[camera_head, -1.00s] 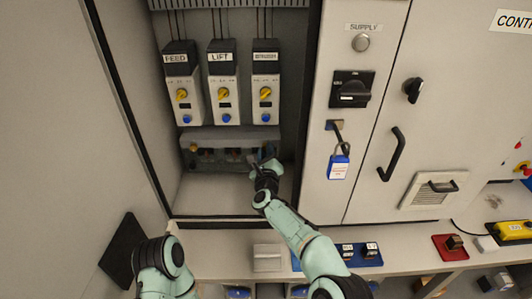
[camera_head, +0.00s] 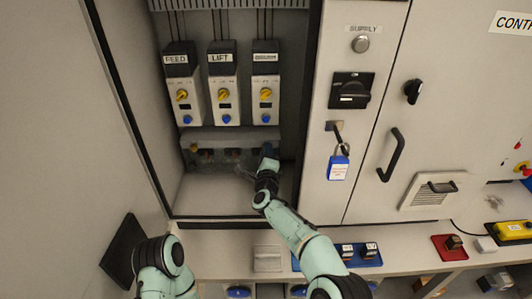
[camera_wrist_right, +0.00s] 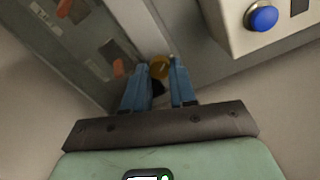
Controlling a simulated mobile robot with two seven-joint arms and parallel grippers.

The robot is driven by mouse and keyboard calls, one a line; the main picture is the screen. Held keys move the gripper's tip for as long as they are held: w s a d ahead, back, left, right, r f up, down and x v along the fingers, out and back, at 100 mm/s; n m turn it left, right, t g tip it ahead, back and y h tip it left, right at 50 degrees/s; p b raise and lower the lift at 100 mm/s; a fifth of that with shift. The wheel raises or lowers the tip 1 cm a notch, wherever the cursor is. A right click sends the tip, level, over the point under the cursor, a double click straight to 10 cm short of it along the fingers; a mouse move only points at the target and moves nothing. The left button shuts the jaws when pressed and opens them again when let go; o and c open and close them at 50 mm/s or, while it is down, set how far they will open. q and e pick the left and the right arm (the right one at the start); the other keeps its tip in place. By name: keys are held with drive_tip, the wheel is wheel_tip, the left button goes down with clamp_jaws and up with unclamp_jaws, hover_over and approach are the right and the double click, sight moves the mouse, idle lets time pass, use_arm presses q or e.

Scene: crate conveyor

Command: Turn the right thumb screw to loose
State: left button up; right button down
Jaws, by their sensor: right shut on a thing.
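The right thumb screw (camera_wrist_right: 159,67) is a small brass-coloured knob, seen in the right wrist view between my blue fingertips. My right gripper (camera_wrist_right: 160,72) is shut on it; it also shows in the head view (camera_head: 267,152), at the right end of the grey cover bar (camera_head: 228,134) low in the cabinet. In the head view the gripper hides this screw. The left thumb screw (camera_head: 194,148) shows at the bar's left end. How far the right screw is turned cannot be told. My left arm shows at the lower left, but its gripper does not.
Above the bar hang the FEED drive (camera_head: 184,95), the LIFT drive (camera_head: 224,95) and a third drive (camera_head: 264,95), with yellow and blue knobs. The cabinet floor (camera_head: 215,195) is clear. A blue padlock (camera_head: 338,167) hangs right of the opening.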

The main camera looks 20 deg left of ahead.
use_arm(q)
drive_tip(key=w+r+p, duration=0.4)
drive_tip(key=r+p, duration=0.3)
drive_tip(key=r, duration=0.1)
drive_tip(key=shift+w+r+t, duration=0.15)
drive_tip(key=shift+w+t, duration=0.1)
drive_tip(key=shift+t, duration=0.05)
use_arm(e)
drive_tip(key=n, duration=2.9)
drive_tip(key=shift+n, duration=0.4)
drive_tip(key=c, duration=0.9)
unclamp_jaws()
